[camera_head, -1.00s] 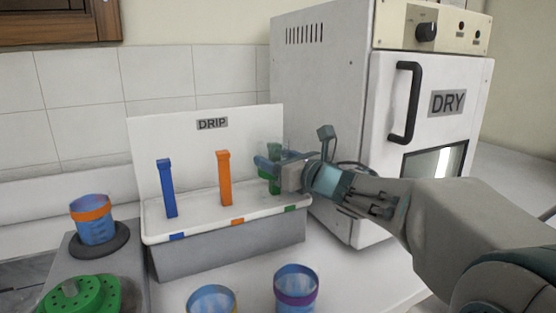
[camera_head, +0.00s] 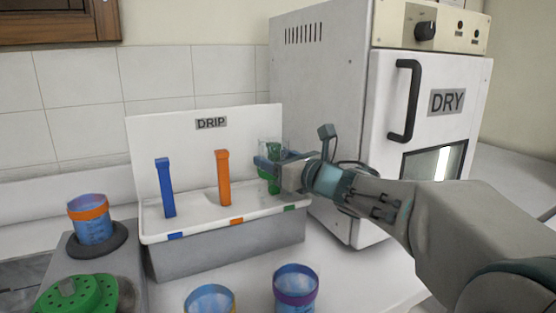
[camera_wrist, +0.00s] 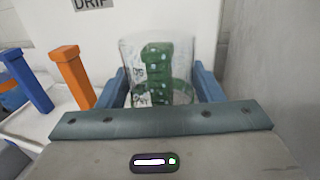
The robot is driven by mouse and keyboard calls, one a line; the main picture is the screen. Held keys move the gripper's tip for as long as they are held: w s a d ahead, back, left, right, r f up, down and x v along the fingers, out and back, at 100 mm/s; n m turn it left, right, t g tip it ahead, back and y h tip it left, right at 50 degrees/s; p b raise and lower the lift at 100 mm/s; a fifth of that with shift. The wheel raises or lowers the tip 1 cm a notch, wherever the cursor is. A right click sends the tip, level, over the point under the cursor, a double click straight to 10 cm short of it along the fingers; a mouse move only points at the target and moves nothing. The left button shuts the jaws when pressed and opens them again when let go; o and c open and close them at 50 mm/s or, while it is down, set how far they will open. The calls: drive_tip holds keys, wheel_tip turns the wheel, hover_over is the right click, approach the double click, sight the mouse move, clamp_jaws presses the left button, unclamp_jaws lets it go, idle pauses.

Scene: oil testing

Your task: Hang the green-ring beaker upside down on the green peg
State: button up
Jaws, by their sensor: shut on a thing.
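The green-ring beaker (camera_wrist: 183,55) is clear and sits between the fingers of my gripper (camera_wrist: 163,88) in the wrist view. Its green ring (camera_wrist: 178,92) shows low, near the fingers. My gripper (camera_head: 268,169) is shut on the beaker at the right end of the drip rack. The green peg (camera_wrist: 158,62) shows through the clear wall, seemingly inside the beaker. In the head view the beaker (camera_head: 268,146) is faint around the green peg (camera_head: 274,158). I cannot tell whether the beaker rests on the peg.
The drip rack (camera_head: 150,234) also carries a blue peg (camera_head: 165,188) and an orange peg (camera_head: 224,178). The dry oven (camera_head: 318,110) stands close on the right. An orange-ring beaker (camera_head: 92,222) is at left; a purple-ring beaker (camera_head: 296,290) and another beaker (camera_head: 211,302) stand in front.

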drive_tip(key=shift+f+b, duration=0.35)
drive_tip(key=shift+b, duration=0.25)
drive_tip(key=o, duration=1.1)
drive_tip(key=shift+c, duration=0.2)
